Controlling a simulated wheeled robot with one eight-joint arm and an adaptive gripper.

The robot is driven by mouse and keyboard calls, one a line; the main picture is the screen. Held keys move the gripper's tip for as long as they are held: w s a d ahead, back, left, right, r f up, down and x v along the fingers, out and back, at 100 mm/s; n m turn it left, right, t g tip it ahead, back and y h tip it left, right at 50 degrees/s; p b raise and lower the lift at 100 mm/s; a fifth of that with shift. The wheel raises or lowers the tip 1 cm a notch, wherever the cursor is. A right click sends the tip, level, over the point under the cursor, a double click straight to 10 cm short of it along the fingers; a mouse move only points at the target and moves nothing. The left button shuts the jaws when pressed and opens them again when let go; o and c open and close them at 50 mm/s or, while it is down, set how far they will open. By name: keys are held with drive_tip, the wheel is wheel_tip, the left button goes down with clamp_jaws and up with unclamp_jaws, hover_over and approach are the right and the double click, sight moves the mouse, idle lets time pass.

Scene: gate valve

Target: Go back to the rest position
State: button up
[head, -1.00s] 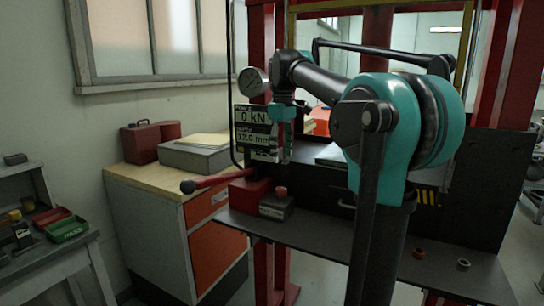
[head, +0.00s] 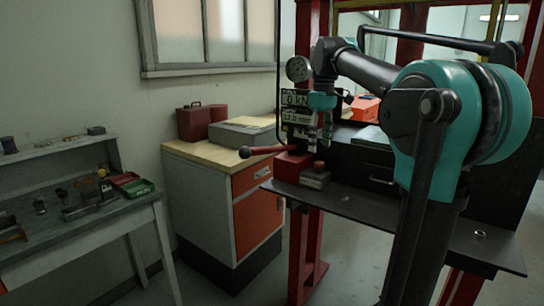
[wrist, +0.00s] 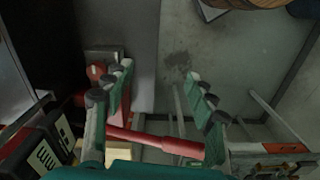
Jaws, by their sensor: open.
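My gripper (head: 320,146) hangs from my bent arm in front of the red press frame (head: 306,245), fingers pointing down. In the wrist view my gripper (wrist: 160,72) has its two teal-sided fingers wide apart, with nothing held between them.
A round gauge (head: 299,69) and a display (head: 294,99) are close beside my gripper. A dark shelf (head: 350,207) carries a red-and-grey block (head: 314,177). A wooden-topped cabinet (head: 205,154) stands left, and a grey workbench (head: 80,235) farther left.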

drive_tip(key=s+d+f+m+t, duration=0.1)
drive_tip(key=s+f+m, duration=0.2)
drive_tip(key=s+f, duration=0.4)
drive_tip(key=s+d+f+m+t, duration=0.1)
drive_tip(key=s+f+m, duration=0.2)
drive_tip(key=s+f, duration=0.5)
drive_tip(key=s+d+f+m+t, duration=0.2)
drive_tip(key=s+f, duration=0.5)
drive_tip(key=f, duration=1.5)
drive_tip(key=shift+s+f+m, duration=0.25)
drive_tip(key=shift+f+m, duration=0.05)
drive_tip(key=shift+m, duration=0.3)
